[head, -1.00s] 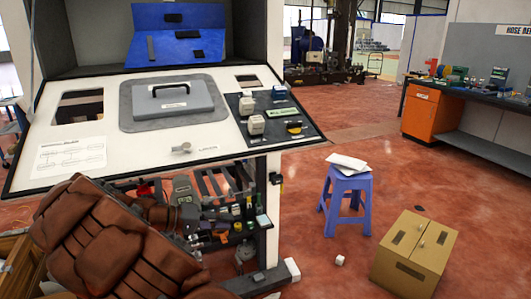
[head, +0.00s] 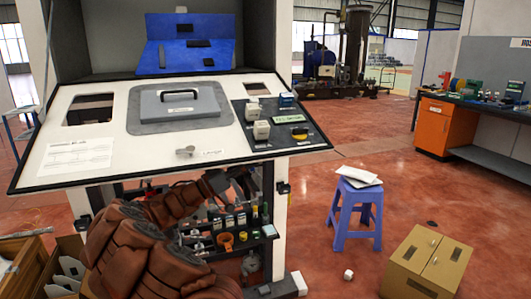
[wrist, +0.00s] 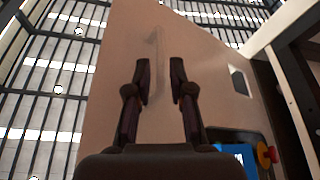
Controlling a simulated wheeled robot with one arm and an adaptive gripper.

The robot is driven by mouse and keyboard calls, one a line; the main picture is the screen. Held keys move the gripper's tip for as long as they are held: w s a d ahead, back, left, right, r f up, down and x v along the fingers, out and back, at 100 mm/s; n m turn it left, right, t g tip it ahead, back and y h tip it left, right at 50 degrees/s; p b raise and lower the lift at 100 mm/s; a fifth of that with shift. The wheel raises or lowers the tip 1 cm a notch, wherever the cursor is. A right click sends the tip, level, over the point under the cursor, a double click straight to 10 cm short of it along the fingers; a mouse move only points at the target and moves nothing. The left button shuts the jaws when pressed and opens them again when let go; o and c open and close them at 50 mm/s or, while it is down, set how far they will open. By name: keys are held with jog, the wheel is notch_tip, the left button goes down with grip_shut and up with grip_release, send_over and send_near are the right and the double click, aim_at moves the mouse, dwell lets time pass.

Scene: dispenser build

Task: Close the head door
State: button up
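A wide white sloping panel (head: 105,125), seemingly the head door, juts out open from the front of a tall cabinet (head: 75,75). It carries a grey lid with a black handle (head: 180,104), a small grey latch (head: 185,152) and a dark control plate (head: 290,140). My gripper (head: 238,182) is below the panel's front edge, partly hidden by my brown arm. In the wrist view my gripper (wrist: 158,82) is open, its fingers apart and nothing between them. A large tan panel (wrist: 130,50), probably the door, lies beyond the fingertips; contact cannot be told.
Shelves of small tools and bottles (head: 235,225) stand under the panel. A blue stool (head: 356,212) with papers and a cardboard box (head: 428,262) stand to the right. An orange-ended workbench (head: 437,128) is farther right.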

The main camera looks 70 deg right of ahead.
aim_at(270, 150)
jog(key=shift+p+x, duration=0.8)
jog(key=shift+x, duration=3)
jog(key=shift+c, duration=0.4)
grip_shut()
